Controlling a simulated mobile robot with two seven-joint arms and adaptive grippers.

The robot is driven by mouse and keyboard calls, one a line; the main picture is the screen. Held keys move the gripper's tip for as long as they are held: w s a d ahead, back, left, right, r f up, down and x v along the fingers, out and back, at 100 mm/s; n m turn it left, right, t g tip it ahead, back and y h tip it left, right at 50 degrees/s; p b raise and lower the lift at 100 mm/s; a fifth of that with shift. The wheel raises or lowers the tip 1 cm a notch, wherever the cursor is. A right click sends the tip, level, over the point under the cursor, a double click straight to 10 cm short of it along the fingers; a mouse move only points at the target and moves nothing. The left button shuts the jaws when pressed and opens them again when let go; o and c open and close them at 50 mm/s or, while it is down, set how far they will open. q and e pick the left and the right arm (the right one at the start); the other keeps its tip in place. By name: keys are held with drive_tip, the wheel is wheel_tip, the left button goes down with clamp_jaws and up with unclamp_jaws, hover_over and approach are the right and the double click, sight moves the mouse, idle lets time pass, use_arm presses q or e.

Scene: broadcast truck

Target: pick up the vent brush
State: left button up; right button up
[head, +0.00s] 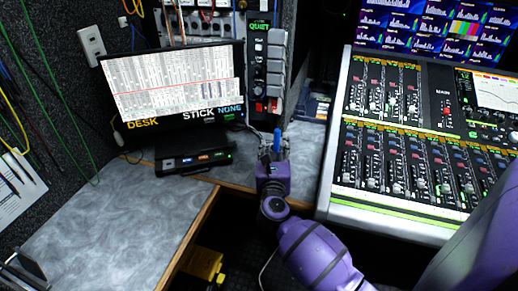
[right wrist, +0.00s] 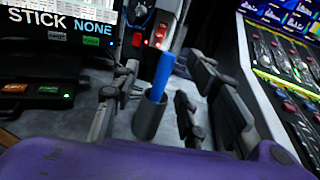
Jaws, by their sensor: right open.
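The vent brush (head: 277,139) shows as a blue, straight, upright handle at the back of the counter. In the right wrist view the blue handle (right wrist: 159,76) stands, slightly tilted, in a dark grey cylinder (right wrist: 149,117); its lower end is hidden inside. My right gripper (head: 273,150) is open. In the right wrist view its fingers (right wrist: 155,98) are on either side of the handle and cylinder, with visible gaps. My left gripper is not clearly seen.
A monitor (head: 170,85) and a black device (head: 195,161) stand left of my gripper. A dark panel with red buttons (head: 260,75) rises behind. A mixing console (head: 400,145) is close on the right. The grey counter (head: 120,215) is mostly clear at front left.

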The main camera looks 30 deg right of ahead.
sight(277, 138)
drive_tip(key=shift+m, duration=0.7)
drive_tip(key=x, duration=0.4)
drive_tip(key=d+x, duration=0.1)
drive_tip(key=x, duration=0.1)
drive_tip(key=shift+d+f, duration=0.15)
drive_tip(key=shift+f, duration=0.25)
drive_tip(key=shift+w+d, duration=0.2)
drive_tip(key=shift+w, duration=0.05)
use_arm(q)
drive_tip(key=shift+s+d+f, duration=0.1)
drive_tip(key=shift+s+d, duration=0.2)
drive_tip(key=shift+s, duration=0.4)
use_arm(e)
drive_tip(key=c, duration=0.9)
clamp_jaws()
use_arm(q)
drive_tip(key=shift+s+a+f, duration=0.1)
drive_tip(key=shift+s+a, duration=0.05)
drive_tip(key=shift+s, duration=0.45)
